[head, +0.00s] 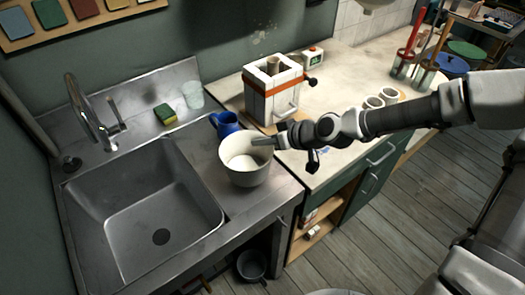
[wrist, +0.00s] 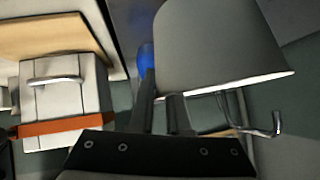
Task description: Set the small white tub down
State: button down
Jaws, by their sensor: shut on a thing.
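The small white tub (head: 246,177) is upright, over the right end of the steel sink counter, near its front edge. My gripper (head: 263,141) reaches in from the right and is shut on the tub's right rim. In the wrist view the tub (wrist: 215,45) fills the upper middle, at the fingertips of my gripper (wrist: 162,95). The head view does not clearly show whether the tub's base touches the counter.
A blue mug (head: 225,124) stands just behind the tub. The sink basin (head: 150,205) is to the left. A white box-shaped press with an orange band (head: 271,92) stands behind on the pale worktop. A green-yellow sponge (head: 165,114) and a clear cup (head: 192,95) sit behind the basin.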

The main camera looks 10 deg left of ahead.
aim_at(265, 150)
jog(key=shift+f, duration=1.95)
jog(key=shift+f, duration=0.1)
jog(key=c, duration=0.9)
grip_release()
jog(key=shift+b, duration=0.3)
jog(key=shift+r, duration=0.2)
jog(key=p+v, duration=0.2)
jog(key=v, duration=1)
jog(key=shift+f, duration=0.1)
